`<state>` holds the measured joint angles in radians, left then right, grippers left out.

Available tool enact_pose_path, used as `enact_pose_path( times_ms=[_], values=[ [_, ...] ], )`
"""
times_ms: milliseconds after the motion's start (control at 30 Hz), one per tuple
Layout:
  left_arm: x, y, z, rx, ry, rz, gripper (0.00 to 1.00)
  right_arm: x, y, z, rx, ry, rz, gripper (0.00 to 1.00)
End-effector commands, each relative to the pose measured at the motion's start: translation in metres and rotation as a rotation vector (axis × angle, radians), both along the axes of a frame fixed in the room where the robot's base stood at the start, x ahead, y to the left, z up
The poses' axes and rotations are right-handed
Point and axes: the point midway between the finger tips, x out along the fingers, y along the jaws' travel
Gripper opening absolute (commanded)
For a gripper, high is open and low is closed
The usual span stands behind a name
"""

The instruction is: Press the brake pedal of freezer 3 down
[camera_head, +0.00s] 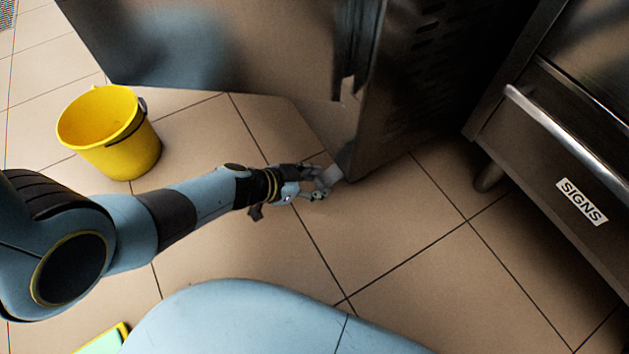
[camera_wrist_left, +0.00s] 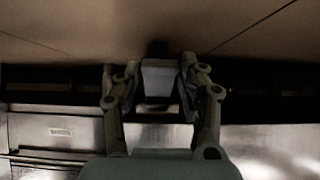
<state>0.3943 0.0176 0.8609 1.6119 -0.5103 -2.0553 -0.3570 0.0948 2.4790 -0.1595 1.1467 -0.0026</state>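The freezer (camera_head: 230,45) is a steel cabinet at the top centre of the head view; no number on it is readable. A small light grey pedal (camera_head: 333,174) sticks out low at its near bottom corner, close to the floor. My left gripper (camera_head: 324,185) reaches it from the left. In the left wrist view, the pale pedal (camera_wrist_left: 161,77) lies between the two fingers of my left gripper (camera_wrist_left: 160,85), which look closed against its sides. I cannot tell how far down the pedal is. My right gripper is not in view.
A yellow bucket (camera_head: 112,135) stands on the tiled floor at the left. A green and yellow object (camera_head: 103,340) lies at the bottom left. The centre floor is clear.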

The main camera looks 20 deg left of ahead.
Motion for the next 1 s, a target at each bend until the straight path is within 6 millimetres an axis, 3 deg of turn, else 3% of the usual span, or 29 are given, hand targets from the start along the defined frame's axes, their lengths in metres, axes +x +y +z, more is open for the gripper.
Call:
enact_pose_path(
  times_ms=[33,133,567,1000],
  values=[
    [0.0,0.0,0.0,0.0,0.0,0.0,0.48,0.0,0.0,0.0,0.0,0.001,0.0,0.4],
    [0.0,0.0,0.0,0.0,0.0,-0.001,0.62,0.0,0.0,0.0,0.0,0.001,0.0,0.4],
    [-0.007,0.005,0.006,0.0,-0.001,-0.002,0.62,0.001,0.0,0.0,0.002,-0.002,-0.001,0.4],
    [-0.058,0.044,0.057,0.001,0.0,-0.003,0.62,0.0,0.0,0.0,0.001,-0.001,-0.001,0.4]
  ],
)
